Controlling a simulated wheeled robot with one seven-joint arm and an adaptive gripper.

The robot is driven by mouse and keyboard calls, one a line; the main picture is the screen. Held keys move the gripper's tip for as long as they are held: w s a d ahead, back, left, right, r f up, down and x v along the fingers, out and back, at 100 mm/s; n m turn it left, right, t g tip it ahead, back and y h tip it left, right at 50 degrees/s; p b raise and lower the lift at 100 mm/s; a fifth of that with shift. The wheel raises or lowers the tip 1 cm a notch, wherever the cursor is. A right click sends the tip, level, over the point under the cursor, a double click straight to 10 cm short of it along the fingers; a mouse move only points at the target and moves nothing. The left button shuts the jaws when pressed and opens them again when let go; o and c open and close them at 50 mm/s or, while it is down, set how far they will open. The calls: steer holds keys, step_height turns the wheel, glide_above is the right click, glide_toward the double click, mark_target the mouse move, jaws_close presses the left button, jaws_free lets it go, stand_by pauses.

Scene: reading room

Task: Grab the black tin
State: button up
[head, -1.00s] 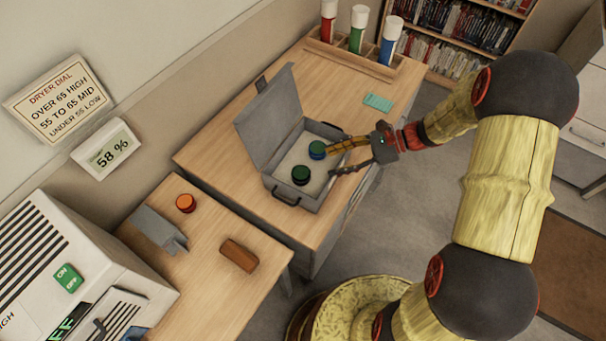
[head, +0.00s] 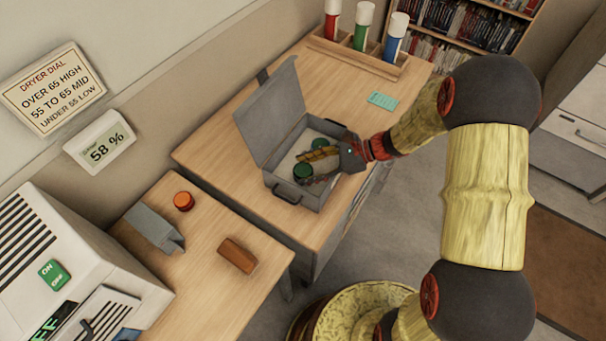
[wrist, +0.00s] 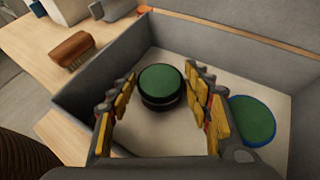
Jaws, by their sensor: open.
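The black tin (wrist: 162,88) has dark sides and a green top. It stands upright on the pale floor of the open grey case (head: 325,192), and in the head view the tin (head: 303,171) is partly covered by my fingers. My gripper (wrist: 161,76) is open, with one finger on each side of the tin in the wrist view; I cannot tell whether either touches it. In the head view my gripper (head: 305,167) reaches into the case from the right. A second green-topped tin, with a blue rim (wrist: 252,121), stands beside my right finger in the wrist view.
The case's raised lid (head: 268,110) stands at its back left. An orange tin (head: 184,201), a brown brush (head: 237,255) and a grey metal block (head: 154,228) are on the lower table. Coloured tubes (head: 362,38) stand in a rack behind.

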steer(key=shift+c, duration=0.4)
steer(key=c, duration=0.7)
steer(key=shift+c, duration=0.5)
steer(key=shift+r, duration=0.15)
